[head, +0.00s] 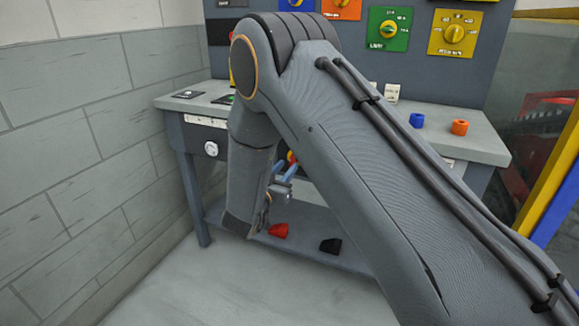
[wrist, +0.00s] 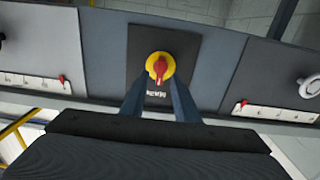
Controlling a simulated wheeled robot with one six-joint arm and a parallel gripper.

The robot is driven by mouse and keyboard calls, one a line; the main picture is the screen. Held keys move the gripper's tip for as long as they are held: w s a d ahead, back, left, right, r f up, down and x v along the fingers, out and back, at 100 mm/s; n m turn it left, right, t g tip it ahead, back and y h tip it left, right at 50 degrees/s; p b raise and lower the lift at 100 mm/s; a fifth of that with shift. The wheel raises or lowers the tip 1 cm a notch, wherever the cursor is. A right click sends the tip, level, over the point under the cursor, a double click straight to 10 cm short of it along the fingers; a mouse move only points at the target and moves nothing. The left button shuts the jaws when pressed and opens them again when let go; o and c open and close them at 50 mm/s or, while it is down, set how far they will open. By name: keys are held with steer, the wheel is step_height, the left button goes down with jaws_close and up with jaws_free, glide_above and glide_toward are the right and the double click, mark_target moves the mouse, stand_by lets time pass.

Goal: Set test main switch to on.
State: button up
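A red-handled rotary switch on a yellow round base (wrist: 160,67) sits on a black plate in the bench front, in the middle of the wrist view. Its small white label cannot be read surely. In the head view only a bit of the red and yellow switch (head: 291,157) shows past my arm. My gripper (wrist: 157,84) faces the switch, with its two blue-grey fingers apart, one on each side of it in the picture. Nothing is held between them. Whether the fingertips touch the switch cannot be told. My gripper (head: 284,172) also shows in the head view, partly hidden.
White scale strips with red pointers (wrist: 243,104) flank the switch. A white handwheel (wrist: 310,86) is at the right. The bench top (head: 475,145) carries blue (head: 416,120) and orange (head: 459,127) pieces. Red (head: 279,230) and black (head: 331,245) pieces lie on the lower shelf.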

mark_target(293, 161)
steer(key=shift+x, duration=1.5)
steer(key=shift+c, duration=0.4)
jaws_close()
